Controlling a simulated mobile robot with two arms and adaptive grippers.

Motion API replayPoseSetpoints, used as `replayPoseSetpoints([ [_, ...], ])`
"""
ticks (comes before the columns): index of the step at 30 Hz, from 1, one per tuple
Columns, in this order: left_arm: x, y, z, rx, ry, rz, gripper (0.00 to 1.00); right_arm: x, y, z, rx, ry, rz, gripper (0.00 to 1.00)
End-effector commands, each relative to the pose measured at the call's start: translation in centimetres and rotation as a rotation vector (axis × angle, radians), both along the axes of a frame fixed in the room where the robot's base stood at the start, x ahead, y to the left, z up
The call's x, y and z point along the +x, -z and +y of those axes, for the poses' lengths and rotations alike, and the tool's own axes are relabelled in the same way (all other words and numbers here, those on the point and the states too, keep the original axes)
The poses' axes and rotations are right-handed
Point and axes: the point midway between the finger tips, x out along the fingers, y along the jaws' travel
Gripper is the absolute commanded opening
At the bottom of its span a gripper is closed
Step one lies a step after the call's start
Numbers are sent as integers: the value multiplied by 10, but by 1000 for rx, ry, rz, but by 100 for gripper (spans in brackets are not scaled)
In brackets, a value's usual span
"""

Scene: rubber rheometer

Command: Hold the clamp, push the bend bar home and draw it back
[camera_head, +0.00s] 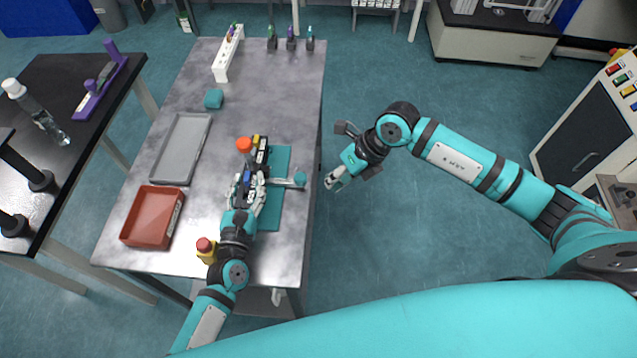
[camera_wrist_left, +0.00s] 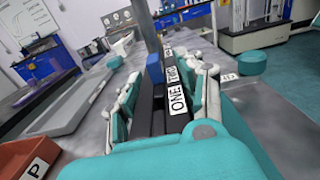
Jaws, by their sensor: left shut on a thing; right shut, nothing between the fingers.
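The clamp is a dark fixture with black blocks labelled ONE and TWO (camera_wrist_left: 178,98), standing on a teal base plate (camera_head: 270,212) on the grey table. My left gripper (camera_head: 247,186) is shut on it, with its fingers on both sides of the black blocks in the left wrist view (camera_wrist_left: 165,105). A bar with a round teal knob (camera_head: 299,178), likely the bend bar, sticks out to the right of the clamp. The knob also shows in the left wrist view (camera_wrist_left: 252,62). My right gripper (camera_head: 333,180) is shut and empty, right of the knob and apart from it, beyond the table's right edge. The bar's inner end is hidden.
An orange-red knob (camera_head: 244,144) stands just behind the clamp. A grey tray (camera_head: 160,177) and a red bin (camera_head: 133,237) lie to the left. A red-topped yellow button (camera_head: 205,246) is near my left arm. The floor around my right gripper is clear.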

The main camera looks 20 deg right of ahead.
Motion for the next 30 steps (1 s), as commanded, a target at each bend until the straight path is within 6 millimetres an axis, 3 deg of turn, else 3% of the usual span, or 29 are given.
replayPoseSetpoints([
  [3,-1,0,-1,1,2,2,0,-21,0,-31,30,-142,-194,0],
  [9,-1,0,-1,0,2,2,0,-40,-19,-57,8,-339,-473,0],
  [18,0,0,-1,0,1,1,0,-45,-32,-62,-19,-430,-601,0],
  [30,0,0,0,0,1,1,0,-40,-23,-56,-16,-427,-597,0],
])
